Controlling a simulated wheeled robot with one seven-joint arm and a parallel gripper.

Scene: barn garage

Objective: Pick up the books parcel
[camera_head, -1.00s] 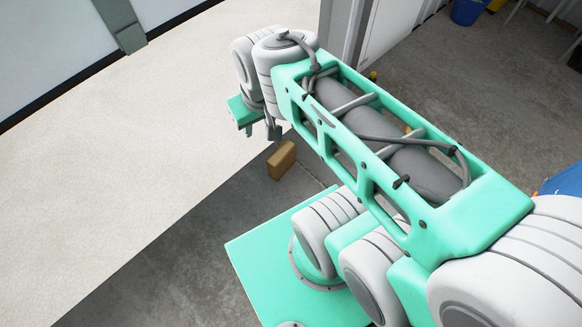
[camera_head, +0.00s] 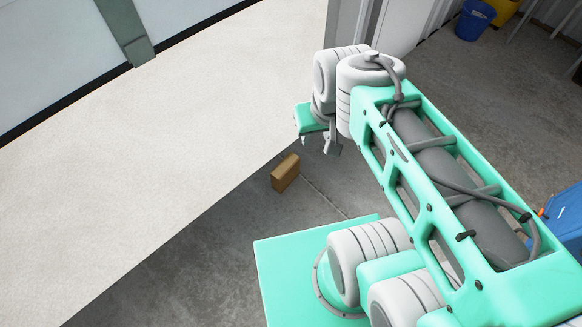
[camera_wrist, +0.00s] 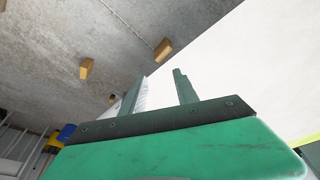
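A brown box-shaped parcel (camera_head: 285,173) stands on the concrete floor near the edge of the pale floor. I cannot read any label, so I cannot tell if it is the books parcel. The wrist view shows two brown parcels, one near the pale edge (camera_wrist: 163,49) and another to its left (camera_wrist: 87,68). My gripper (camera_head: 332,146) is above and to the right of the parcel in the head view, apart from it. In the wrist view its two fingers (camera_wrist: 160,90) are spread with nothing between them.
A blue bucket (camera_head: 475,19) and a yellow one (camera_head: 504,10) stand at the back right. A blue object (camera_head: 564,222) is at the right edge, partly behind my arm. Concrete around the parcel is free.

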